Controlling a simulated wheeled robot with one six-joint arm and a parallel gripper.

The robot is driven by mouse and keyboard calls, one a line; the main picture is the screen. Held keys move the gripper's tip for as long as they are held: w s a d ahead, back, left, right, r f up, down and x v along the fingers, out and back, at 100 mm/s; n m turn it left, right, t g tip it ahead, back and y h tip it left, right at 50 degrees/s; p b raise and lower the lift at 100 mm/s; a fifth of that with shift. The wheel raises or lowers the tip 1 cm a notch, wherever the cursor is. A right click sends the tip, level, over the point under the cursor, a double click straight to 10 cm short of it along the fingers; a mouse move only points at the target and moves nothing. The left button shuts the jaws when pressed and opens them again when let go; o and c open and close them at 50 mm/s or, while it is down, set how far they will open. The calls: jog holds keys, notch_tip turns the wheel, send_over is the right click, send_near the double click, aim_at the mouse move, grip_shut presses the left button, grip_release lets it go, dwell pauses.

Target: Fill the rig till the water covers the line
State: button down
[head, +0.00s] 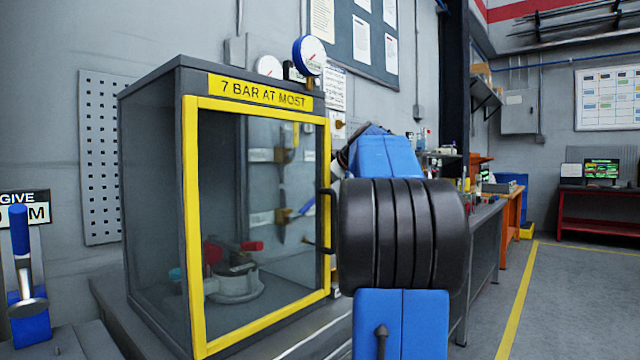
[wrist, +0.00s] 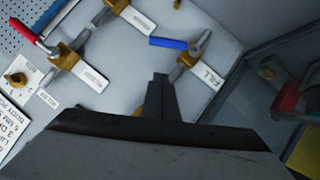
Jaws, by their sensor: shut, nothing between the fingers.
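In the wrist view, my gripper (wrist: 160,88) is shut and empty, its fingertips pointing at the wall panel. Just beyond the fingertips is a brass valve (wrist: 186,62) with a blue lever (wrist: 170,43); a white FILL label (wrist: 212,74) is beside it. I cannot tell whether the fingers touch the valve. In the head view, the rig cabinet (head: 258,93) has a yellow-framed glass door (head: 191,220), which looks shut. Inside stands a grey valve body (head: 235,288) with red parts. My arm hides my gripper there. I cannot make out a water level or a line.
Other brass valves (wrist: 68,55) with white labels are left of the FILL valve, one with a red lever (wrist: 27,33). Gauges (head: 310,56) stand above the cabinet. A blue-handled lever (head: 20,240) is at far left. The floor (head: 570,300) at right is clear.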

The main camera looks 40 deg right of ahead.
jog(key=w+d+f, duration=0.3)
jog(key=w+f, duration=0.3)
jog(key=w, duration=0.1)
jog(key=shift+w+f, duration=0.15)
jog(key=shift+f, duration=0.05)
jog(key=shift+d+f, duration=0.1)
jog(key=shift+d, duration=0.1)
jog(key=shift+w+d+f+m+g+y, duration=0.1)
jog(key=shift+d+f+m+g+y, duration=0.05)
jog(key=shift+d+f+m+y, duration=0.7)
jog(key=shift+d+f+m+g+y, duration=0.15)
jog(key=shift+d+f+m+y, duration=0.5)
jog(key=shift+f+m+y, duration=0.35)
jog(key=shift+f, duration=0.1)
